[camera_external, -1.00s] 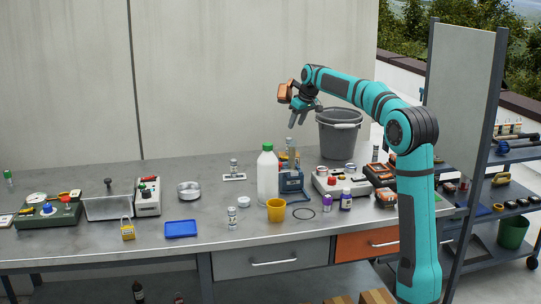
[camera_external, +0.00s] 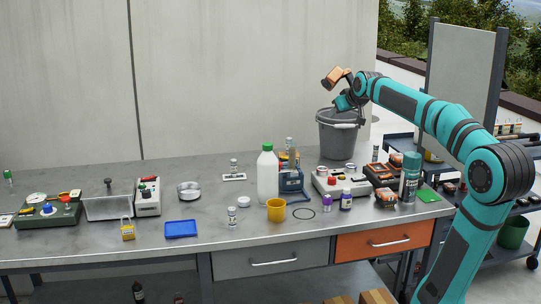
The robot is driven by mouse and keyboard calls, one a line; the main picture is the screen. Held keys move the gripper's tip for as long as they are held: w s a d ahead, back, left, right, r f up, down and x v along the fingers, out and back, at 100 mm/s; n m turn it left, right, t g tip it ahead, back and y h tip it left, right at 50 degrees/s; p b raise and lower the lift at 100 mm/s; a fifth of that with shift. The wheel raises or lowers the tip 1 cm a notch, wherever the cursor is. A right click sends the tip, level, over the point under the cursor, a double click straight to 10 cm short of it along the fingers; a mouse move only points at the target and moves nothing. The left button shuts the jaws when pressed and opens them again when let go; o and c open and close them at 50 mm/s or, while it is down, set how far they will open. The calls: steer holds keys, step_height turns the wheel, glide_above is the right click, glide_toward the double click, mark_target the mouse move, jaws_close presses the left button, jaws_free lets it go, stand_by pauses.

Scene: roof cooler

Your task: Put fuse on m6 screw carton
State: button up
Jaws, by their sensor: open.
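My gripper (camera_external: 341,104) is open and raised at the right, in front of the grey bucket's rim, with an orange part above it. Its fingers are hard to make out against the dark bucket, and I see nothing held. I cannot tell for sure which item is the fuse. A small pale banded cylinder (camera_external: 232,217) stands upright near the bench's front, and a similar one (camera_external: 234,166) stands on a white card farther back. Dark boxes with orange (camera_external: 379,171) at the right of the bench may include the M6 screw carton; their labels are too small to read.
A white bottle with green cap (camera_external: 267,176), a blue device (camera_external: 291,181) and a yellow cup (camera_external: 276,210) crowd the bench's middle. The grey bucket (camera_external: 337,142) stands behind. A teal spray can (camera_external: 410,178) stands at the right. The left-middle bench top has free room.

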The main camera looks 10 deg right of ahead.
steer(key=s+d+f+m+t, duration=0.1)
steer(key=s+d+t, duration=0.2)
steer(key=s, duration=0.9)
steer(key=s+d+f+m+t+h, duration=0.1)
steer(key=s+d+f+m+t, duration=0.1)
steer(key=s, duration=1.1)
steer(key=shift+s+d+t+h, duration=0.15)
steer(key=shift+d+t+h, duration=0.25)
steer(key=shift+t, duration=0.7)
